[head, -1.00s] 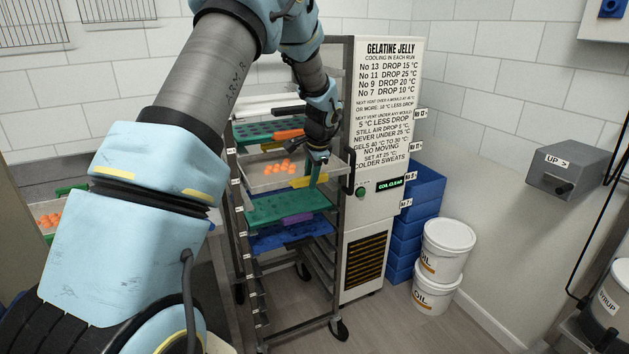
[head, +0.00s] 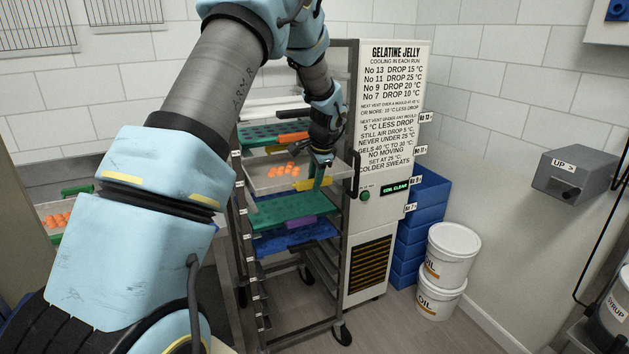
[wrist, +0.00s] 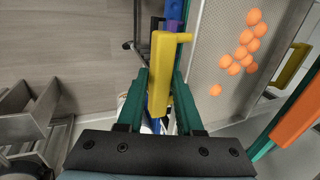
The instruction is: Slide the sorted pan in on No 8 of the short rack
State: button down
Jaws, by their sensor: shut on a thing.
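The sorted pan (head: 262,184) is a pale shallow pan with several orange gummies (head: 285,169) on its left and middle part. It lies roughly level within the outline of the short rack (head: 352,110), between a dark green tray above and a green tray below. How far it sits on its runners, and at which number, I cannot tell. My gripper (head: 318,178) is shut on the pan's yellow handle (head: 311,184) at the near side. In the wrist view, the green fingers (wrist: 160,76) clasp the yellow handle (wrist: 160,60), with the perforated pan (wrist: 215,50) to the right.
A dark green tray with an orange handle (head: 293,138) is above. The green tray (head: 270,212) and a blue tray (head: 280,242) with a purple handle are below. A cooling cabinet (head: 375,220), blue crates (head: 408,245) and white buckets (head: 452,245) stand to the right. Another gummy pan (head: 50,210) is left.

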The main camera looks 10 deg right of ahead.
jog(key=shift+c, duration=2.4)
grip_release()
jog(key=shift+f, duration=0.1)
jog(key=b+v, duration=0.4)
jog(key=v, duration=0.7)
